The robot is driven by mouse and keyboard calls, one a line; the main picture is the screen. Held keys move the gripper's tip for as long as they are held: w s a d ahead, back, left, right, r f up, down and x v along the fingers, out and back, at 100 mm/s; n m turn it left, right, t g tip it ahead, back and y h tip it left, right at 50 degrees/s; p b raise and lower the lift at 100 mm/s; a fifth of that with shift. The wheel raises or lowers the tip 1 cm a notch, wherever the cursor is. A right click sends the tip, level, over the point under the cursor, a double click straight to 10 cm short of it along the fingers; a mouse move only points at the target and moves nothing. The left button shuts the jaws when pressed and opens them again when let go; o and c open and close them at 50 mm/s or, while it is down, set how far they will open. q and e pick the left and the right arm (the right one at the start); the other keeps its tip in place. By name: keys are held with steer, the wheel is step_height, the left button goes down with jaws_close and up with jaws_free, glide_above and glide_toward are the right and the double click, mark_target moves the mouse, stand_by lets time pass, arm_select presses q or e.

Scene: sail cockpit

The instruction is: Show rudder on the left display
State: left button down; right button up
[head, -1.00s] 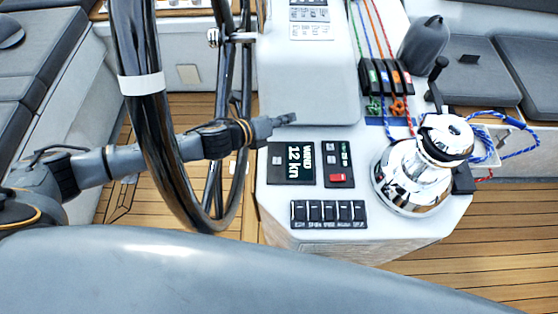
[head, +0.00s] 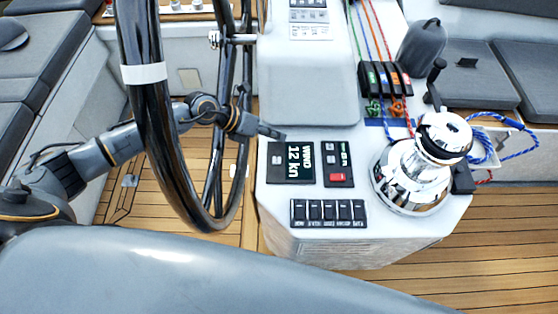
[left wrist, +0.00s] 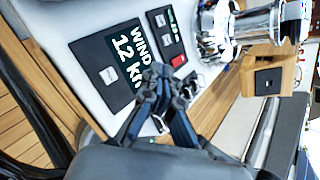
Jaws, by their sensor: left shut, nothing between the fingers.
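The left display (head: 299,162) is a dark panel on the white console and reads "WIND 12 kn". A small light button (head: 277,160) sits at the left of its screen. My left gripper (head: 280,134) is shut and empty, with its tips close to the display's upper left edge in the head view. In the left wrist view the display (left wrist: 122,48) is rotated, with its button (left wrist: 108,76) in sight, and the shut gripper (left wrist: 157,78) covers part of the screen's lower end. I cannot tell whether the tips touch anything. My right gripper is not in view.
A panel with a red button (head: 337,176) stands right of the display, and a row of black switches (head: 328,213) lies below. A chrome winch (head: 408,175) is at the right. The black wheel rim (head: 152,110) crosses in front of my left arm.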

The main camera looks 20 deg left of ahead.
mark_target(274, 160)
arm_select(q)
steer(key=shift+a+f, duration=0.35)
steer(key=shift+a, duration=0.1)
steer(key=shift+f, duration=0.15)
step_height(274, 160, down, 8)
steer(key=b, duration=0.7)
steer(key=shift+f+b, duration=0.25)
steer(key=shift+b, duration=0.05)
steer(key=shift+f, duration=0.1)
stand_by(0.8)
steer(key=shift+f, duration=0.3)
